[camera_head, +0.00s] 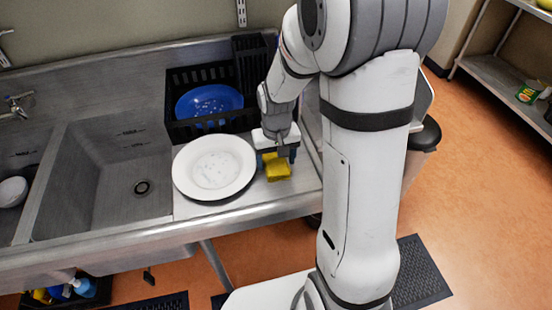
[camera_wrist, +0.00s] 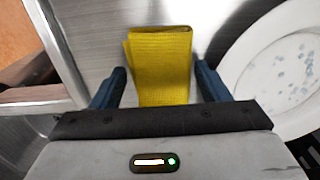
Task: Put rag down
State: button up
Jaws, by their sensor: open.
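The yellow rag (camera_head: 278,168) lies folded on the steel counter, just right of a white plate (camera_head: 214,168). In the wrist view the rag (camera_wrist: 160,62) is between and ahead of the two blue fingers of my gripper (camera_wrist: 160,85). Gaps show between the rag and both fingers. In the head view my gripper (camera_head: 278,152) is right over the rag, pointing down. My gripper is open. The white plate (camera_wrist: 262,75) is at the right in the wrist view, with small pale bits on it.
A black crate (camera_head: 200,130) with a blue plate (camera_head: 208,102) stands behind the white plate. The sink basin (camera_head: 110,175) is at the left. The counter's front edge (camera_head: 250,214) is close to the rag. A shelf (camera_head: 500,75) stands at the far right.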

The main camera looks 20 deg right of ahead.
aim_at(276, 159)
notch_tip(276, 159, up, 12)
jog(key=s+d+r+t, duration=0.1)
jog(key=s+r+t, duration=0.2)
jog(key=s, duration=1.2)
jog(key=shift+r, duration=0.15)
jog(key=shift+o, duration=0.4)
jog(key=shift+w+d, duration=0.1)
jog(key=shift+w, duration=0.05)
